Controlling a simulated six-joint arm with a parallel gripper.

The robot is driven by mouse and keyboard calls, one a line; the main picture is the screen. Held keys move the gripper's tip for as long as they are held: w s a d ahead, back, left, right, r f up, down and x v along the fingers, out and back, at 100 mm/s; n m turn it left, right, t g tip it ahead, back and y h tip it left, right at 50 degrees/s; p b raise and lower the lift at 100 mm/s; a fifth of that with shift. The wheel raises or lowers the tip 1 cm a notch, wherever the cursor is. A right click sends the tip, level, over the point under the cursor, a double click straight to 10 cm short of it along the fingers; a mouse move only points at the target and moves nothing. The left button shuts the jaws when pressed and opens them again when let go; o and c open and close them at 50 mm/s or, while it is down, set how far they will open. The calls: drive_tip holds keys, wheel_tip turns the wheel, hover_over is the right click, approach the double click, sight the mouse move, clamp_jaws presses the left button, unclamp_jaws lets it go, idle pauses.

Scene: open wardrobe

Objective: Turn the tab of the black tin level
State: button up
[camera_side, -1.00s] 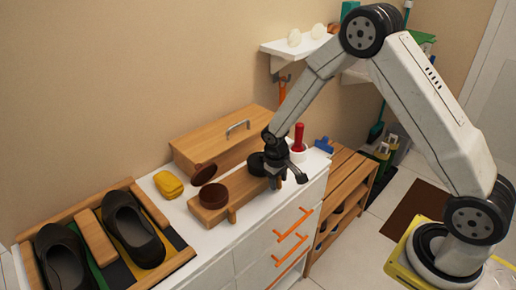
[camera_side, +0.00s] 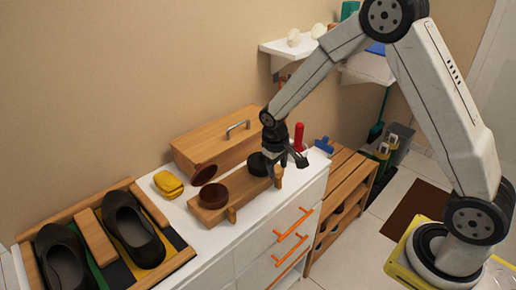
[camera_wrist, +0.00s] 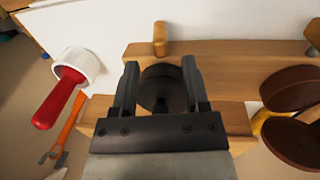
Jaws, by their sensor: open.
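The black tin (camera_side: 257,164) is a low, dark, round tin on the wooden stand (camera_side: 238,203), at the end nearer my arm. In the wrist view the black tin (camera_wrist: 161,82) lies between the two fingers of my gripper (camera_wrist: 160,66), as seen from above. My gripper (camera_side: 273,173) is open, with a finger to each side of the tin in the wrist view. I cannot tell whether a finger touches it. The tin's tab does not show clearly, so its angle cannot be told.
A brown tin (camera_side: 213,195) and a tilted brown round piece (camera_side: 204,173) are left of the black tin. A red-handled tool (camera_wrist: 60,98) in a white holder is close by. A wooden box (camera_side: 215,143) stands behind.

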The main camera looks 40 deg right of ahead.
sight(278, 177)
drive_tip(key=shift+a+r, duration=0.15)
drive_tip(key=shift+r, duration=0.95)
drive_tip(key=shift+f, duration=0.15)
drive_tip(key=shift+d+f, duration=0.15)
drive_tip(key=shift+f, duration=1.1)
drive_tip(key=shift+d+f, duration=0.2)
drive_tip(key=shift+f, duration=1)
drive_tip(key=shift+d+f, duration=0.15)
drive_tip(key=shift+f, duration=1.1)
clamp_jaws()
